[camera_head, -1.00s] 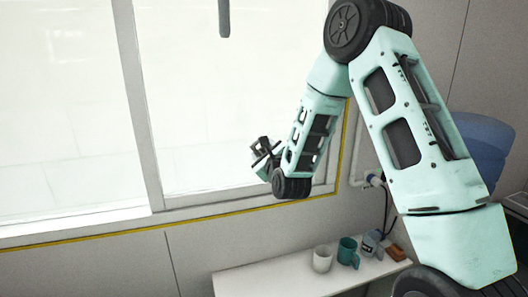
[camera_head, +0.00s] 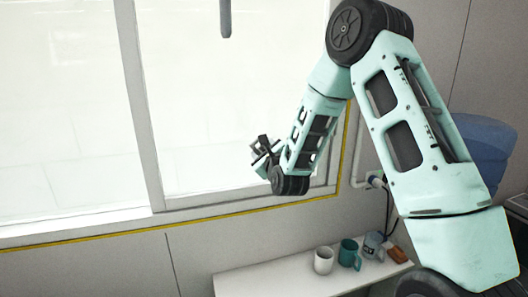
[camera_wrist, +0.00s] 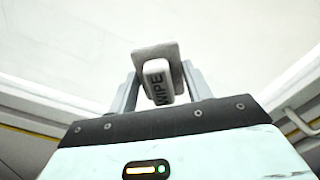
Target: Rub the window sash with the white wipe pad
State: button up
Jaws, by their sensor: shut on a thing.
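The white wipe pad (camera_wrist: 157,80) sits between my gripper's fingers (camera_wrist: 159,88) in the wrist view, with the word WIPE on its block. My gripper is shut on it. A flat grey-white face of the pad lies on its far side, toward the bright window. In the head view my gripper (camera_head: 262,152) is in front of the lower right part of the window sash (camera_head: 145,110); the pad is too small to make out there. I cannot tell whether the pad touches the window.
A pipe (camera_head: 362,170) runs down the wall right of the window. A dark rod (camera_head: 225,18) hangs at the top.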

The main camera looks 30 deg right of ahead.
jog(key=shift+w+d, duration=0.1)
jog(key=shift+w, duration=0.15)
jog(key=d+b, duration=0.1)
jog(key=d, duration=0.1)
jog(key=s+d+b, duration=0.1)
jog(key=shift+s+d, duration=0.15)
jog(key=shift+d, duration=0.25)
jog(key=shift+b, duration=0.3)
jog(key=shift+w+a+r+b, duration=0.1)
jog(key=shift+w+a+b, duration=0.15)
jog(key=shift+a, duration=0.4)
jog(key=shift+w+a+b, duration=0.25)
jog(key=shift+w+a, duration=0.05)
jog(key=shift+a, duration=0.35)
jog(key=shift+w+a+r+b, duration=0.1)
jog(key=shift+w+a+b, duration=0.15)
jog(key=shift+a, duration=0.4)
jog(key=shift+a, duration=0.1)
